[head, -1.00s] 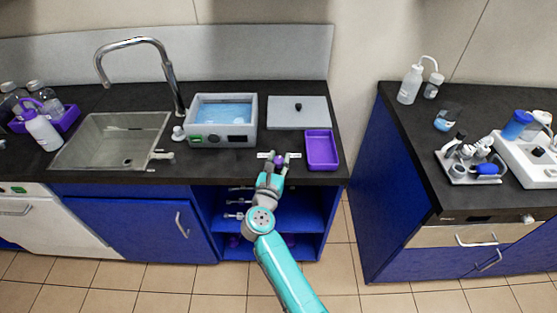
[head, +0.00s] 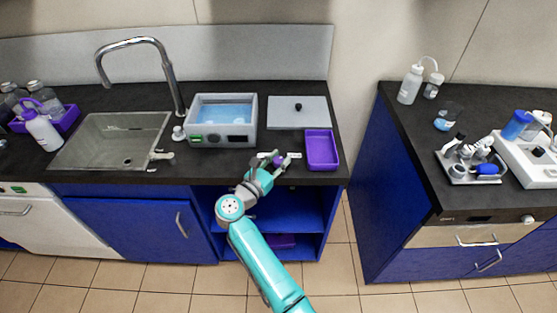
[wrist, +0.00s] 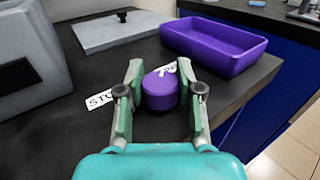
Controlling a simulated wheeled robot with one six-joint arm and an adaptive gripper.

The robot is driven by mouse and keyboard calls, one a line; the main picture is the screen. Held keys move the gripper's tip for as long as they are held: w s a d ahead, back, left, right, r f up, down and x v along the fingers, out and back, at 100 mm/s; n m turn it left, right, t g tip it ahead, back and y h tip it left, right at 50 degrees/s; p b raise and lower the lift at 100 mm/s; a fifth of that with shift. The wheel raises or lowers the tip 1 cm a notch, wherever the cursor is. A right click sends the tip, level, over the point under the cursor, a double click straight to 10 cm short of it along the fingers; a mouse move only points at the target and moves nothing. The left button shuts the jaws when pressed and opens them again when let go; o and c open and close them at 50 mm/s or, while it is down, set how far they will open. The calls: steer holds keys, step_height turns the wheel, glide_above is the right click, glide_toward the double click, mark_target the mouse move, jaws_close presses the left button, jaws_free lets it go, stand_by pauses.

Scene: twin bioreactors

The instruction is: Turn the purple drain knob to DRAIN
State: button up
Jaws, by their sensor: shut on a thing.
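The purple drain knob (wrist: 160,90) stands on the dark counter near its front edge, and shows small in the head view (head: 278,160). My gripper (wrist: 160,80) is shut on it, one finger on each side. It also shows in the head view (head: 276,164), reaching in from the lower left. A white label (wrist: 100,98) beside the knob reads "STO", with the rest hidden behind the left finger. Another white label lies behind the knob, mostly covered. I cannot read the knob's pointer.
A purple tray (head: 322,150) lies close to the right of the knob. The grey water bath (head: 221,120) stands to the back left, and a grey lid (head: 298,112) with a black handle lies behind. The sink (head: 110,140) is farther left.

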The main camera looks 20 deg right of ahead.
steer(key=o, duration=1.2)
steer(key=shift+a, duration=0.1)
steer(key=v, duration=1.2)
